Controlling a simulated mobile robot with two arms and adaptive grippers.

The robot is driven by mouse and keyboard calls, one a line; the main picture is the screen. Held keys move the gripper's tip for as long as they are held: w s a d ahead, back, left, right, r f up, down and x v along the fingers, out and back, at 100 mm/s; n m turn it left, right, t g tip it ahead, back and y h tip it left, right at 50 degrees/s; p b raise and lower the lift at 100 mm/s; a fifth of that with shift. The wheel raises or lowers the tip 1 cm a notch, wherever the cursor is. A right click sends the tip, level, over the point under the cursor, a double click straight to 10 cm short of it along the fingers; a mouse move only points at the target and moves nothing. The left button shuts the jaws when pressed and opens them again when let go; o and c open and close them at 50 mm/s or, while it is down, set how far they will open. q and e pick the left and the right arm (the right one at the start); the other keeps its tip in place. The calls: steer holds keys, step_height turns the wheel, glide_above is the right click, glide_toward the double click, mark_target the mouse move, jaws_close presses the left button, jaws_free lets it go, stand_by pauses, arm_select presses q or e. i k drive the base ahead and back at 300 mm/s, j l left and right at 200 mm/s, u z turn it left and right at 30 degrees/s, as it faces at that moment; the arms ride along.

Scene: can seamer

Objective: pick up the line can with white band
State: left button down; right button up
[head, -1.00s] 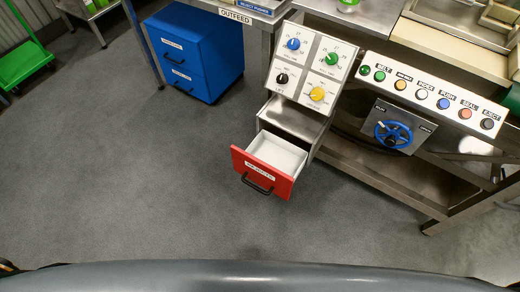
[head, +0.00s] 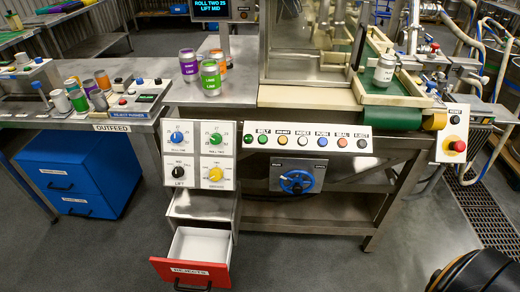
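A silver can with a white band (head: 385,70) stands upright on the green belt at the back right, beside the clear-walled enclosure. Another pale, whitish can (head: 60,101) stands among the cans on the outfeed table at the left. Small lettering on the cans is hard to read. Neither gripper shows. Only a dark rounded part of my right arm shows at the lower right corner.
Purple (head: 188,66), green (head: 210,78) and orange (head: 220,62) cans stand on the steel table. The red-fronted drawer (head: 190,272) is pulled out below the knob panel (head: 197,155).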

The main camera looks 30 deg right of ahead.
mark_target(385, 67)
steer(key=z, duration=1.65)
